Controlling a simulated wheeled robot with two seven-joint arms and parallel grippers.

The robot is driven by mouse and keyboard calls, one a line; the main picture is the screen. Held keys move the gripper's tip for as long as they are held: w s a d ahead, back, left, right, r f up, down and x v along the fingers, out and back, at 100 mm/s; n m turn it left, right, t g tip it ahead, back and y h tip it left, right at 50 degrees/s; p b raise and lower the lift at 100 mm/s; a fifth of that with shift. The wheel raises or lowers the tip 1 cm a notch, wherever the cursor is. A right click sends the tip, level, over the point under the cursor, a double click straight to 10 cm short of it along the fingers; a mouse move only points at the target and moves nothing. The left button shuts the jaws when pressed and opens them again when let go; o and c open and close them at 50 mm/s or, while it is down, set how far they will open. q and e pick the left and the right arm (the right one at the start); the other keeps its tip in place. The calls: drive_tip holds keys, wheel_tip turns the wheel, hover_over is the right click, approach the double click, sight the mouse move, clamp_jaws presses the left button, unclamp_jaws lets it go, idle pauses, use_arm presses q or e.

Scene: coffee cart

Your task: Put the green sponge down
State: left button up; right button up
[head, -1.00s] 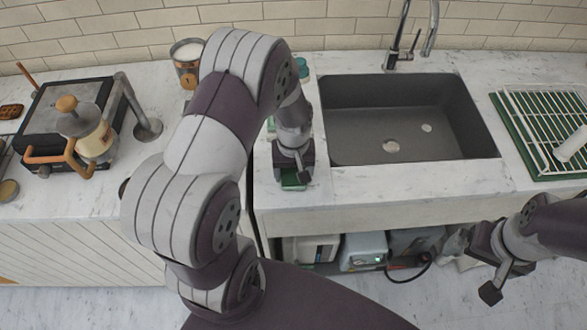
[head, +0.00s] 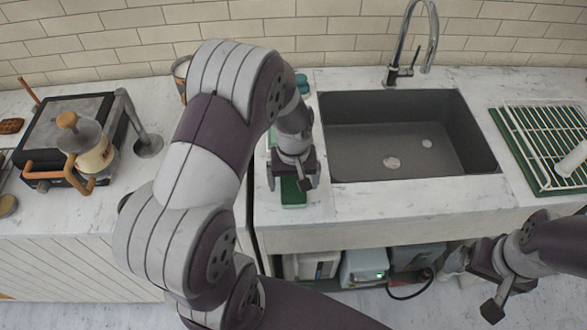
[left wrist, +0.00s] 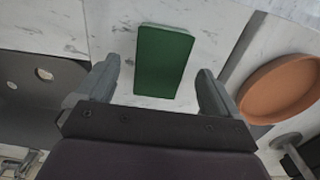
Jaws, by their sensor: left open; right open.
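The green sponge (head: 293,193) lies flat on the marble counter strip left of the sink. In the left wrist view the sponge (left wrist: 163,62) is a dark green block with bare counter around it. My left gripper (head: 291,181) is over the sponge, pointing down. Its fingers (left wrist: 158,85) are open, one on each side of the sponge, with a gap on both sides. My right gripper (head: 492,297) is open and empty in front of the counter, at the lower right.
The grey sink (head: 405,135) with a tall faucet (head: 405,60) is right of the sponge. A green drying mat with a white rack (head: 545,140) is at the far right. A coffee press (head: 88,150) stands at the left. A round orange-brown dish (left wrist: 283,88) shows in the left wrist view.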

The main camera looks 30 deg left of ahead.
sight(293, 189)
use_arm(q)
wheel_tip(293, 189, up, 8)
drive_tip(key=s+d+m+t, duration=0.1)
drive_tip(key=s+d+m, duration=0.3)
drive_tip(key=s+m, duration=0.2)
drive_tip(key=shift+s+d+r+m+b, duration=0.35)
drive_tip(key=shift+s+d+r, duration=0.1)
drive_tip(key=shift+s, duration=0.7)
drive_tip(key=shift+w, duration=0.1)
drive_tip(key=shift+c, duration=0.3)
